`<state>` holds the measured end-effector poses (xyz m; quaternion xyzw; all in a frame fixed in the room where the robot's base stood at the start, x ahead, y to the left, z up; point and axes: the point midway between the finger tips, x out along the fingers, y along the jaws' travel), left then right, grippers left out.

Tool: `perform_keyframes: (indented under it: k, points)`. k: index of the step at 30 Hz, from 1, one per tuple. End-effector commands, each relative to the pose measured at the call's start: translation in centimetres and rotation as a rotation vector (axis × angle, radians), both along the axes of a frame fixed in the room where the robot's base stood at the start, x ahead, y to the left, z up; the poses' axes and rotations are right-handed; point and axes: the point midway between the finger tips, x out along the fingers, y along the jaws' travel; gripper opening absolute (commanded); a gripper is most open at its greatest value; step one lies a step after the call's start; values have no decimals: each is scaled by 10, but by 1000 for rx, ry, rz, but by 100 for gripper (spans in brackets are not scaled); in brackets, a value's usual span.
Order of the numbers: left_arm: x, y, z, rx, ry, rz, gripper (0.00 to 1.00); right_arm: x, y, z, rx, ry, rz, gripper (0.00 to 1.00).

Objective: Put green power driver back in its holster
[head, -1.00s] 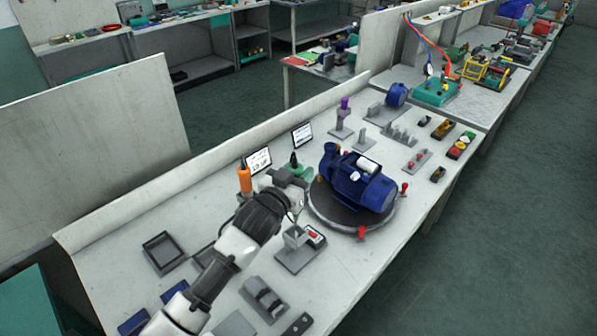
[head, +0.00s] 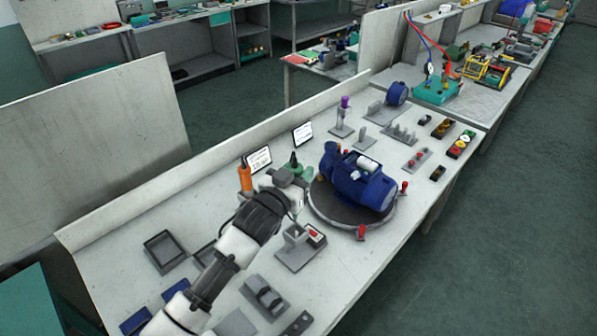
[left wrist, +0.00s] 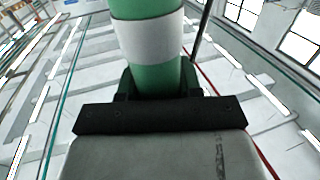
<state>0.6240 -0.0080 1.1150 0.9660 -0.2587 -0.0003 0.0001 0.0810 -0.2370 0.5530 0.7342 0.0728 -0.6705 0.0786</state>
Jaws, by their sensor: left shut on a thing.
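The green power driver (head: 305,173) is in my left gripper (head: 291,177), at the back middle of the bench in the head view. My left gripper is shut on it. In the left wrist view the driver's green body with a white band (left wrist: 150,40) rises upright from between the dark fingers (left wrist: 160,110). The driver's lower part and any holster under it are hidden behind my gripper. An orange driver (head: 245,179) stands just left of it, and a purple driver (head: 344,103) stands in a grey stand farther back. My right gripper is not in view.
A blue pump (head: 360,185) sits on a round dark turntable (head: 340,212) with red clamps, close to the right of my gripper. A grey stand (head: 290,258) is in front. Two cards (head: 258,160) stand behind. Bare bench lies at the front right.

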Motion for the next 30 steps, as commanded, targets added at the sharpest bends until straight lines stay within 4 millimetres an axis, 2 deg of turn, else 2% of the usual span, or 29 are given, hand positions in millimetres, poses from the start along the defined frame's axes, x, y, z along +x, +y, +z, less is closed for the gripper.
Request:
perform_keyframes:
  k: [5,30]
  points:
    - [0,0,-1,-1,-3,-1,8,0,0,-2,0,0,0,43]
    - [0,0,-43,-2,-1,0,8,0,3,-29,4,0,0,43]
